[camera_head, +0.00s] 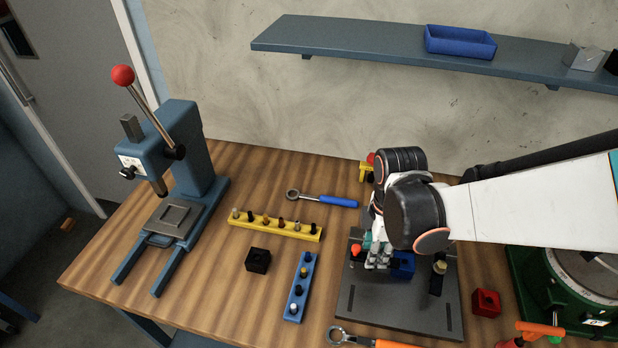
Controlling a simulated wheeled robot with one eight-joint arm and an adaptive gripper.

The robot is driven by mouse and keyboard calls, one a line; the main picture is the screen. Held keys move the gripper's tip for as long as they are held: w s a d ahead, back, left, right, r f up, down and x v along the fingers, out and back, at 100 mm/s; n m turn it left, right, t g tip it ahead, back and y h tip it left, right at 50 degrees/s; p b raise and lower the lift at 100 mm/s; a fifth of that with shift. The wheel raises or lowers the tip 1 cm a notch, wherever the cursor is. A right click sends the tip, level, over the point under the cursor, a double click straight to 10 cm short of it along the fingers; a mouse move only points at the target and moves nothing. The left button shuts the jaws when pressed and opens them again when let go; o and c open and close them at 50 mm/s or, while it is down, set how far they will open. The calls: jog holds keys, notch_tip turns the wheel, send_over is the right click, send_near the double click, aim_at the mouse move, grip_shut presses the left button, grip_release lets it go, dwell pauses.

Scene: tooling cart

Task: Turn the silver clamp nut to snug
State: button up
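My gripper (378,262) points down at the back left of a dark grey fixture plate (400,312) on the wooden bench. Its fingertips are small and close to a blue block (403,266) on the plate. I cannot tell whether they touch it or are open or shut. I cannot make out the silver clamp nut; my wrist and fingers cover that part of the fixture. An orange-red knob (356,250) stands just left of my fingers. A black upright piece with a pale top (437,281) stands right of the blue block.
A blue-handled wrench (325,199) and an orange-handled wrench (340,335) lie on the bench. A yellow rack (275,229), blue rack (300,287), black block (258,261) and red block (486,303) stand around. An arbor press (180,180) is left, a green machine (535,280) right.

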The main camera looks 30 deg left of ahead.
jog(key=shift+s+a, duration=0.1)
jog(key=shift+s, duration=0.1)
grip_shut()
jog(key=m, duration=0.3)
jog(key=shift+m+b, duration=0.3)
jog(key=shift+r+m, duration=0.1)
jog(key=shift+m, duration=1.7)
